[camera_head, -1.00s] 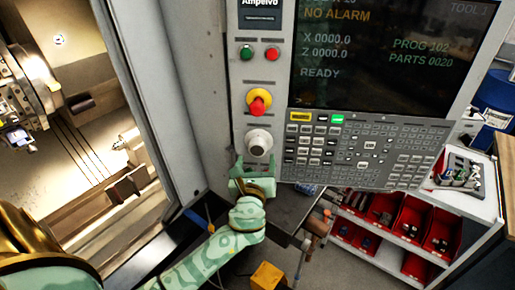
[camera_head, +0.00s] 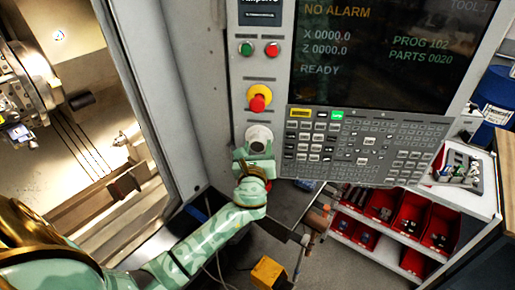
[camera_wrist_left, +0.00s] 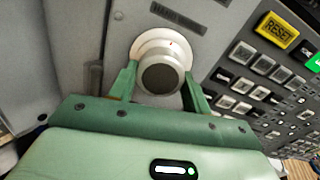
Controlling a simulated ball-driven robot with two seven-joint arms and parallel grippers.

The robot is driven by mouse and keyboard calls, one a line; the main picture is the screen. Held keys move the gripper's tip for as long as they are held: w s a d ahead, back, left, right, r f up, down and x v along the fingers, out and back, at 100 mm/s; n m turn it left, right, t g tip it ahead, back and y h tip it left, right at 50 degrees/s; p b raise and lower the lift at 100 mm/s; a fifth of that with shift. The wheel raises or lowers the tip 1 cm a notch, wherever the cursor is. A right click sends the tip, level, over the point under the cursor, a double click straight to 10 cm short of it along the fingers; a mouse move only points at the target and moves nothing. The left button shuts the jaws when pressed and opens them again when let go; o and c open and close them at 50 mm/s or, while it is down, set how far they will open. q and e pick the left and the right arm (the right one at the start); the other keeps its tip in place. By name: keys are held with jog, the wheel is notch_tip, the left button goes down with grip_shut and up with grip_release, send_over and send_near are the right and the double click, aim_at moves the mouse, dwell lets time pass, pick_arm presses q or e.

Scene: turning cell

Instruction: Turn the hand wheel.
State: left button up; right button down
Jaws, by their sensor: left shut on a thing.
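The hand wheel (camera_head: 259,135) is a round light knob on the machine's control panel, below the red emergency stop. It also shows in the left wrist view (camera_wrist_left: 161,76), with a dark grey face, a pale rim and a small red mark at the top of the rim. My left gripper (camera_head: 257,151) is at the wheel, its green fingers (camera_wrist_left: 158,85) on either side of it and shut on it. The gripper hides the lower part of the wheel in the head view. My right gripper is not in view.
The red emergency stop (camera_head: 257,98) is just above the wheel. The keypad (camera_head: 360,146) is close to the right, under the screen (camera_head: 390,55). The open lathe chamber (camera_head: 70,110) is at the left. A shelf with red bins (camera_head: 405,222) stands at the lower right.

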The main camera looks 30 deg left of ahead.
pick_arm(q)
jog(key=n+b, duration=0.1)
jog(key=n, duration=0.2)
jog(key=shift+f, duration=0.1)
jog(key=n+b, duration=0.1)
jog(key=n, duration=0.3)
jog(key=shift+d, duration=0.1)
jog(key=n+b, duration=0.1)
jog(key=n, duration=0.2)
jog(key=shift+n, duration=0.4)
jog(key=shift+r+n, duration=0.2)
jog(key=shift+n, duration=1.3)
jog(key=o, duration=1)
jog(key=shift+c, duration=0.2)
